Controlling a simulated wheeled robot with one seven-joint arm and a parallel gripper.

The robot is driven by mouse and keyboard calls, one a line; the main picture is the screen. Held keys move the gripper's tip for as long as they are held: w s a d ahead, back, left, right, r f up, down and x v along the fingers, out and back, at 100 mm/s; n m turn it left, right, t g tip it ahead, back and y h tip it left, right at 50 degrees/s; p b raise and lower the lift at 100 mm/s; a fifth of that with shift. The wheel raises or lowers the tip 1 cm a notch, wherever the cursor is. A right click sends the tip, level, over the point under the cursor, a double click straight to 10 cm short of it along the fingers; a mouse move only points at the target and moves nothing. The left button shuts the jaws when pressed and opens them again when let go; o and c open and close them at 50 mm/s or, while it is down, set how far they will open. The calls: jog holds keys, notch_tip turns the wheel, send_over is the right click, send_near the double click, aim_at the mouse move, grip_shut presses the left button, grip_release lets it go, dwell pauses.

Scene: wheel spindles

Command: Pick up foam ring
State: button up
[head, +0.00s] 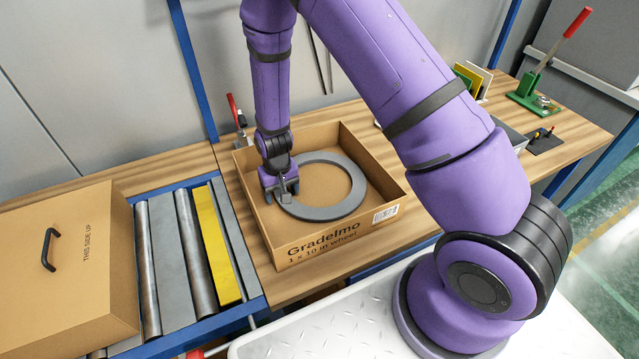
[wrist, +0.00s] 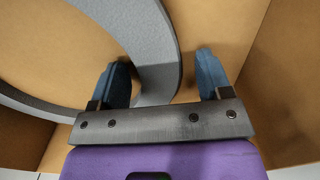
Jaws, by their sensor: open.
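The foam ring (head: 352,183) is a flat grey ring lying in an open cardboard box (head: 290,250) marked "Gradelmo". My gripper (head: 282,199) is inside the box at the ring's left side. In the wrist view the ring (wrist: 150,40) curves in from the top, and its band passes between the two blue fingers of my gripper (wrist: 160,80). The fingers stand apart, one on each side of the band, with a gap to the band on the right. Whether the left finger touches the ring I cannot tell.
The box walls stand close around my gripper. A closed cardboard box (head: 75,270) with a black handle sits on the roller conveyor (head: 190,250) at left. Red-handled clamps stand behind the box (head: 237,115) and at the far right (head: 560,50).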

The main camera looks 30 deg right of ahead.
jog(key=c, duration=1)
jog(key=shift+r, duration=0.1)
